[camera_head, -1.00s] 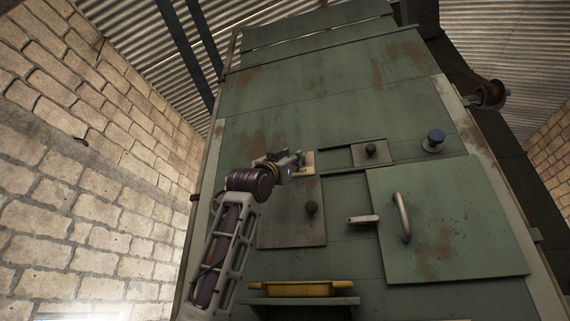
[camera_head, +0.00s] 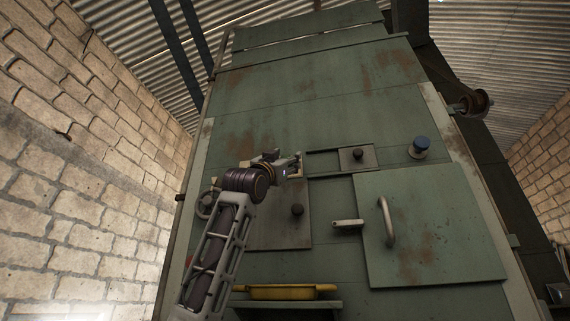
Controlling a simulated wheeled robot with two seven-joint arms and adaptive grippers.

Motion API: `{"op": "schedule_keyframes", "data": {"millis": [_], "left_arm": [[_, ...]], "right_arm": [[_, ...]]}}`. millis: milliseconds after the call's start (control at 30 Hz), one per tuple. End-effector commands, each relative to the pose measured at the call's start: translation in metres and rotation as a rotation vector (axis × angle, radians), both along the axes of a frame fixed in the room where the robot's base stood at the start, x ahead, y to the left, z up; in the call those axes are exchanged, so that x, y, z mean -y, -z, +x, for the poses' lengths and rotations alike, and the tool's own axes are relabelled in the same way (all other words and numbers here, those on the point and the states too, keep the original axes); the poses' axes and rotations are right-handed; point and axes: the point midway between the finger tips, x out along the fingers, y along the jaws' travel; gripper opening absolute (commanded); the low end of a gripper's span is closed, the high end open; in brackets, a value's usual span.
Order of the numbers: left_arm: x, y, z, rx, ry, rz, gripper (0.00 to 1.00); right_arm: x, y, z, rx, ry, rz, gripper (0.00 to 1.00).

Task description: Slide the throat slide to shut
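The throat slide (camera_head: 358,158) appears to be a small grey-green plate with a dark round knob, at the right end of a short horizontal track (camera_head: 322,164) on the green machine front. The stretch of track to its left is bare. My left gripper (camera_head: 288,162) is at the left end of this track, apart from the slide and knob. A pale label plate, partly hidden, is just behind its fingers. The gripper is seen from behind, so its finger gap is unclear. My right gripper is not in view.
A larger plate with a dark knob (camera_head: 297,210) is below the track. To the right are a blue knob (camera_head: 420,147) and a door with a curved handle (camera_head: 387,222). A yellow tray (camera_head: 291,292) sits on a ledge below. A round handwheel (camera_head: 207,204) is beside my arm.

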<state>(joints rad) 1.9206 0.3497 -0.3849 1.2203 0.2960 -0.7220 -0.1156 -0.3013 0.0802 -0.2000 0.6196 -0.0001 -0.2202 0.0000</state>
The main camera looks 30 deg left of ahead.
Motion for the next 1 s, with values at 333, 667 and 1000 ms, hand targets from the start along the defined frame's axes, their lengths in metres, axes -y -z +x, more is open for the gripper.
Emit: {"op": "schedule_keyframes", "data": {"millis": [333, 667, 1000], "left_arm": [[-0.001, 0.004, -0.002, -0.001, 0.000, 0.000, 0.50], [-0.002, 0.017, -0.016, -0.001, -0.001, 0.001, 0.50], [-0.003, 0.034, -0.035, 0.000, 0.000, 0.000, 0.50]], "right_arm": [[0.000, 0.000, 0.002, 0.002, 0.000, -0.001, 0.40], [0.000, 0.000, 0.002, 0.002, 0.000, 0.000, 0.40], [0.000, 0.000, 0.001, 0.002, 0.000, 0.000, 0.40]]}}
